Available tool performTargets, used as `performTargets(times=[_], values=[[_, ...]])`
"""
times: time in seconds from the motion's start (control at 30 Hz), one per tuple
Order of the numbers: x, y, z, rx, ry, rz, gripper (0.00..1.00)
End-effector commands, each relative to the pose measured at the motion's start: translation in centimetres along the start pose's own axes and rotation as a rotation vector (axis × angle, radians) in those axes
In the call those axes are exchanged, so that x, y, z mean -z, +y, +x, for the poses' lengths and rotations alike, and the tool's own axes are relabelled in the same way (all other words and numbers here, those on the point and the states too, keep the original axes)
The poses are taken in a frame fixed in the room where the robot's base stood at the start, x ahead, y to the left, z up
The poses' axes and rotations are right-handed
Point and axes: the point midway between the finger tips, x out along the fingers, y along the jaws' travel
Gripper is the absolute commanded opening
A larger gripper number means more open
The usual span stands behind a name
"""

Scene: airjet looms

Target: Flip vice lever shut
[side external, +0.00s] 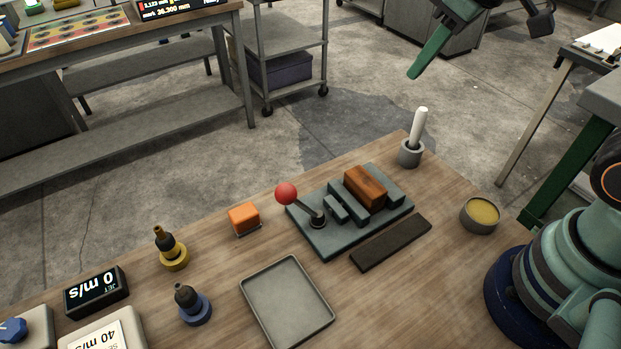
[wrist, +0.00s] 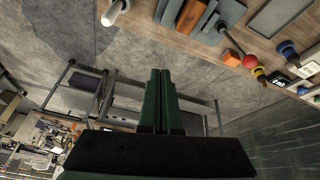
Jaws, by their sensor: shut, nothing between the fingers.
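The vice (side external: 335,241) is a dark grey-green plate with jaws, lying on the wooden bench. A brown wooden block (side external: 365,187) sits between its jaws. Its lever (side external: 304,206) has a red ball knob (side external: 286,194) and leans up and to the left from a pivot at the plate's left part. In the wrist view the red knob (wrist: 249,61) shows at the upper right. My gripper (side external: 412,76) has green fingers and is held high above and behind the bench, well apart from the vice. In the wrist view its fingers (wrist: 160,72) lie together, shut and empty.
Near the vice are an orange block (side external: 244,217), a dark flat strip (side external: 391,243), a grey tray (side external: 264,277), a white stick in a grey cup (side external: 410,156) and a yellow-filled pot (side external: 480,213). Two nozzles (side external: 172,254) (side external: 191,309) stand at left. Air above the bench is clear.

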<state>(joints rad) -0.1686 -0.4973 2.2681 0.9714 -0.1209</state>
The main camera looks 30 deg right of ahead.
Motion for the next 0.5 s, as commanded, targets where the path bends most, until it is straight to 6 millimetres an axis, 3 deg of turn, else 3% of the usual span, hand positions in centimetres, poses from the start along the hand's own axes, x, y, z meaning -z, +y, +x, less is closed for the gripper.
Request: performTargets(times=[0.2,0.5], values=[[4.0,-5.1,1.0,0.068,-0.075,-0.249,0.0],[7.5,-13.6,3.3,0.151,-0.165,-0.589,0.0]])
